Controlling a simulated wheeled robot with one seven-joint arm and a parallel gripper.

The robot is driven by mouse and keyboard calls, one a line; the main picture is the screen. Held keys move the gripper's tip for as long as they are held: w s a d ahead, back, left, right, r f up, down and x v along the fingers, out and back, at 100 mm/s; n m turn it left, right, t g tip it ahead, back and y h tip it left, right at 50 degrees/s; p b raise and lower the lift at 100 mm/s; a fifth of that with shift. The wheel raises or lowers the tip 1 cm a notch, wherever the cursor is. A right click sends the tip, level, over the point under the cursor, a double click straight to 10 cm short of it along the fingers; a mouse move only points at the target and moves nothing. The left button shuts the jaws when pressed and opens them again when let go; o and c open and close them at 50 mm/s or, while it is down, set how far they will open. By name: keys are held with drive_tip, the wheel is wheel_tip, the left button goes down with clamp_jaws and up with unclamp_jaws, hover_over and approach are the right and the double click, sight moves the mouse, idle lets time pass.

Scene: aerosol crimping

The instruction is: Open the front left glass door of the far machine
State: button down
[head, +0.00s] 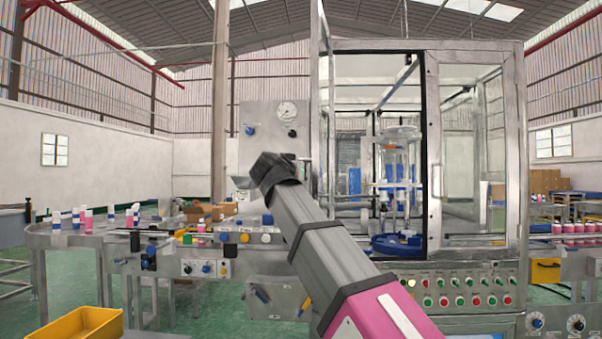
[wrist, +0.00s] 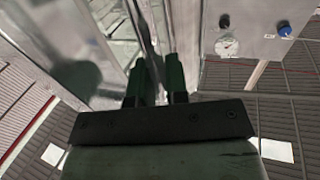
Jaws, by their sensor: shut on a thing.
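The far machine (head: 478,245) is a tall metal-framed glass cabinet. Its front left glass door (head: 318,100) stands open, seen nearly edge-on at the left of the uncovered opening. The front right glass door (head: 472,140) is closed, with a vertical handle. My arm reaches up and left in front of the machine, and its dark wrist hides my gripper in the head view. In the wrist view my gripper (wrist: 155,75) has its two green fingers shut on the door's handle at the metal frame (wrist: 148,30). The handle is mostly hidden between the fingers.
A grey panel with a gauge (head: 288,111) stands left of the open door. A conveyor table (head: 75,238) with several cans is at the left. A yellow bin (head: 80,326) is at the lower left. Button rows (head: 460,290) lie below the opening.

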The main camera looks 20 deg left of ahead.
drive_tip(key=c, duration=1.1)
unclamp_jaws()
drive_tip(key=shift+c, duration=0.2)
drive_tip(key=s+a, duration=0.1)
drive_tip(key=s, duration=0.9)
drive_tip(key=shift+s+a, duration=0.3)
